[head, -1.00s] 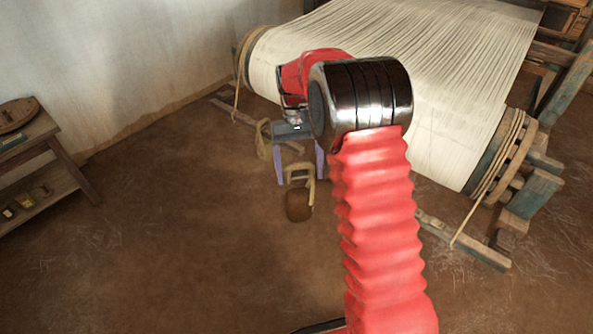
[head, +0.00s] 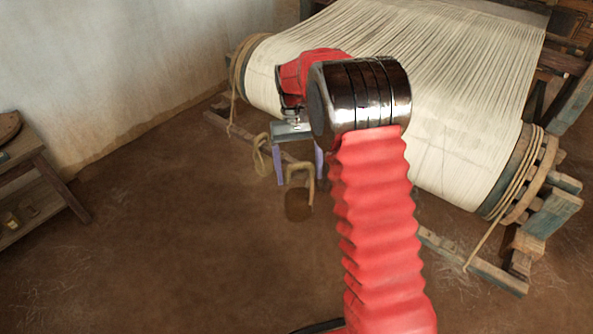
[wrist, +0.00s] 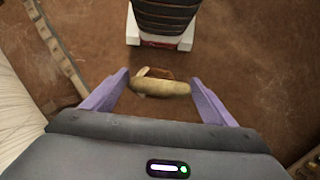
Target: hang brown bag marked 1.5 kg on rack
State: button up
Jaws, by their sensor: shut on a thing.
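My gripper (head: 299,172) has two lilac fingers and hangs below my red arm, in front of the loom. It is shut on a tan handle (head: 300,168), which also shows between the fingers in the wrist view (wrist: 160,87). A dark brown bag (head: 298,207) hangs under this handle, above the earthen floor, and blends with it. Only a little brown shows behind the handle in the wrist view. I cannot read any weight mark on the bag. I cannot make out a rack for certain in either view.
A loom beam wound with cream warp (head: 455,140) fills the right and back. A rope loop (head: 261,155) hangs just left of my gripper. A wooden shelf table (head: 45,185) stands at the left by the pale wall (head: 100,70). The floor (head: 170,250) between is clear.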

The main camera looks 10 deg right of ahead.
jog(key=shift+a+r, duration=0.1)
jog(key=shift+a, duration=0.25)
jog(key=s+d+f+m+t+y, duration=0.1)
jog(key=s+d+f+m+t, duration=0.3)
jog(key=s+d+f+m, duration=0.6)
jog(key=s+d+f+m+t+y, duration=0.1)
jog(key=s+d+f+m+t, duration=0.3)
jog(key=s+d+f+m, duration=0.5)
jog(key=s+d+m, duration=0.2)
jog(key=d+m, duration=0.5)
jog(key=m, duration=0.2)
jog(key=shift+s+f+y, duration=0.3)
jog(key=shift+f, duration=0.1)
jog(key=shift+s+a, duration=0.15)
jog(key=shift+a, duration=0.05)
